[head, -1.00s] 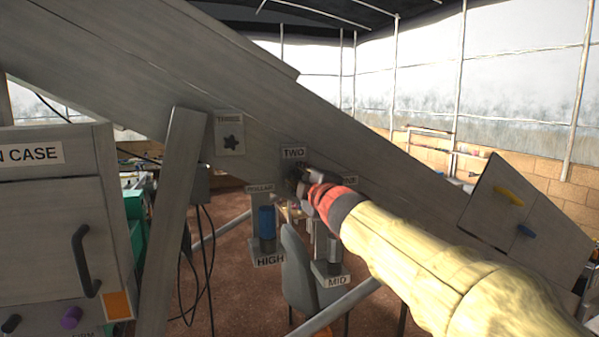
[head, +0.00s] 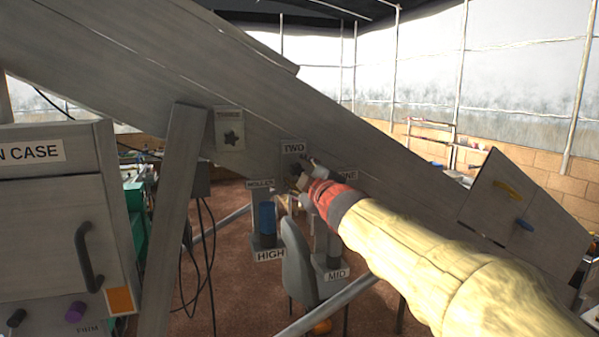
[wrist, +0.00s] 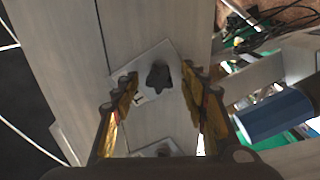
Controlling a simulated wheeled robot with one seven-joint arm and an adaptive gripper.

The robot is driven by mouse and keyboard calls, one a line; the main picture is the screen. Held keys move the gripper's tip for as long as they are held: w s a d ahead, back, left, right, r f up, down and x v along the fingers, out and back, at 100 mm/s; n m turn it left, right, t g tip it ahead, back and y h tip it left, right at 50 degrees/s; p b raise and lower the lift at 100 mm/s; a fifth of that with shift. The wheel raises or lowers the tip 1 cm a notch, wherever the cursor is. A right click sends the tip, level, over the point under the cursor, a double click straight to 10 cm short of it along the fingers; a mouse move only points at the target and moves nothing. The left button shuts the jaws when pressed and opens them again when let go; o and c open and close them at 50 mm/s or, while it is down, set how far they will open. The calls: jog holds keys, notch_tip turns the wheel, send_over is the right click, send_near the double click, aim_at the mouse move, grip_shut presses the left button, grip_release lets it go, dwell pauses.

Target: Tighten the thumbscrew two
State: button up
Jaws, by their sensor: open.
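Thumbscrew two is a dark lobed knob (wrist: 159,76) on a pale plate (wrist: 148,60) fixed to the grey sloping board. In the head view the label TWO (head: 293,148) shows above the knob (head: 296,168), which is partly hidden by my gripper (head: 308,174). In the wrist view my gripper (wrist: 160,108) is open, with one yellow-padded finger on each side of the knob. The fingers stand apart from it, and the knob sits a little beyond the fingertips, between them.
A blue cylinder (head: 267,217) stands by the HIGH label below, also in the wrist view (wrist: 273,114). A slanting post (head: 172,220) and a grey case (head: 50,220) are at the left.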

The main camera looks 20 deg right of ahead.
aim_at(298, 171)
jog(key=shift+s, duration=0.1)
jog(key=shift+s+p, duration=0.3)
jog(key=shift+s, duration=1.7)
jog(key=shift+w, duration=0.1)
jog(key=shift+d+f+n+b, duration=0.1)
jog(key=shift+f+n+b, duration=0.1)
jog(key=shift+n+b, duration=0.8)
jog(key=n+b, duration=0.1)
jog(key=n, duration=0.1)
jog(key=shift+n, duration=0.3)
jog(key=n+b, duration=0.1)
jog(key=n, duration=0.6)
jog(key=shift+r+b, duration=0.25)
jog(key=shift+b, duration=0.1)
jog(key=shift+w, duration=0.1)
